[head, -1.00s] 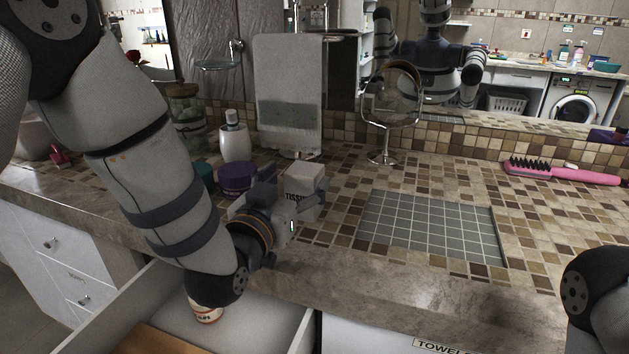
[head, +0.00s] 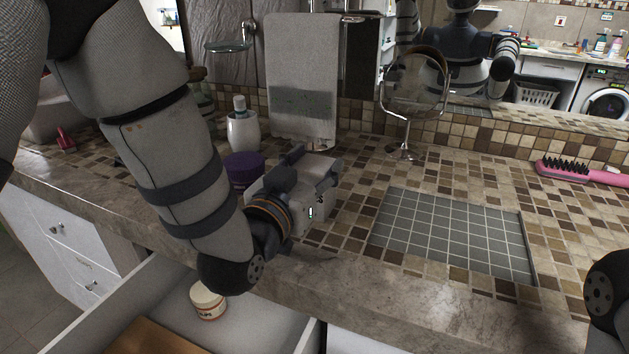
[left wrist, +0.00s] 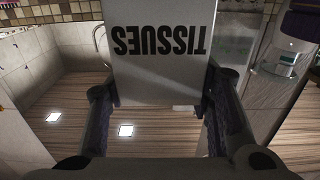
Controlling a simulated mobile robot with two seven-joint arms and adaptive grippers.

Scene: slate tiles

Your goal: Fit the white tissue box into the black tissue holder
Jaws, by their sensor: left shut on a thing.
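The white tissue box (left wrist: 160,50) fills the upper middle of the left wrist view, its TISSUES print upside down there. My left gripper (left wrist: 160,100) is shut on it, with one finger along each side. In the head view the left gripper (head: 308,172) is over the left part of the counter, and its fingers cover most of the box. I cannot tell there whether the box touches the counter. I cannot make out the black tissue holder in either view. My right gripper is out of view.
A purple jar (head: 243,170) and white bottle (head: 243,130) stand close left of the gripper. A round mirror (head: 412,90) stands behind. A grey gridded panel (head: 450,235) lies bare to the right, near a pink brush (head: 580,173). An open drawer below holds a small jar (head: 207,301).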

